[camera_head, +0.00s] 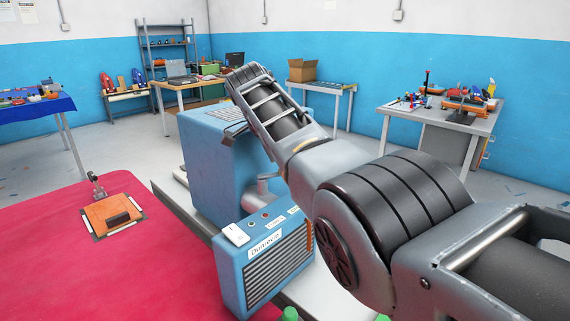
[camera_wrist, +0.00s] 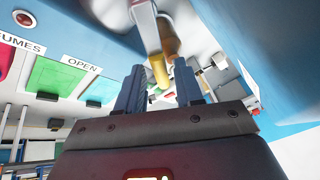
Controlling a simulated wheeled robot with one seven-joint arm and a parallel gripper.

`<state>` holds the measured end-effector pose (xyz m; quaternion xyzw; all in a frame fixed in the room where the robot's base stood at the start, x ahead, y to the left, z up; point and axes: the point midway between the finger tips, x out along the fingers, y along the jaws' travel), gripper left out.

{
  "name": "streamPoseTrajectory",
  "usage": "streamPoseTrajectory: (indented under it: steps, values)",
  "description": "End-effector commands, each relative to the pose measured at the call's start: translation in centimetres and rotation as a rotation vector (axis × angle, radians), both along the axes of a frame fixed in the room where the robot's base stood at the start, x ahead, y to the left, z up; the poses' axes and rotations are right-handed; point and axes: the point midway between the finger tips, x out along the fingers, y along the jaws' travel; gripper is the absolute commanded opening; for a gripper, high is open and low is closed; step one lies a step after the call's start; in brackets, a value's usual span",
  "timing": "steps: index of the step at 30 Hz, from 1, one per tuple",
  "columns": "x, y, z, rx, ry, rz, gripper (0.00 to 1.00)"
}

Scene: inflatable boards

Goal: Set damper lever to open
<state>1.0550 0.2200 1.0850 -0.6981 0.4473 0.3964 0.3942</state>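In the wrist view, my gripper (camera_wrist: 158,78) shows two blue fingers standing apart, with a gap between them. A lever with a grey shaft and a yellow tip (camera_wrist: 161,72) hangs from the top of the picture, its tip in line with the gap between the fingertips. Open space shows on the tip's left; whether the right finger touches it I cannot tell. A label reading OPEN (camera_wrist: 82,64) and a green patch (camera_wrist: 57,76) are left of the fingers. In the head view my gripper and the lever are hidden.
A blue machine (camera_head: 208,160) stands under my arm, with a labelled grilled unit (camera_head: 275,265) in front. A red mat (camera_head: 60,270) with an orange board (camera_head: 113,215) lies at left. Workbenches line the walls. In the wrist view, a blue surface (camera_wrist: 285,70) stands close at right.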

Motion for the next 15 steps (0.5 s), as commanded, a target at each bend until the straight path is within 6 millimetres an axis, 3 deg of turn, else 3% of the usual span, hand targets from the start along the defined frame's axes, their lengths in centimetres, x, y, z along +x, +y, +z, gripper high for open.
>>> streamPoseTrajectory:
  steps: [10,15]
  values:
    - [0.0,0.0,0.1,0.000,0.000,0.000,0.43]
    - [-0.5,0.7,1.7,0.002,-0.003,0.000,0.43]
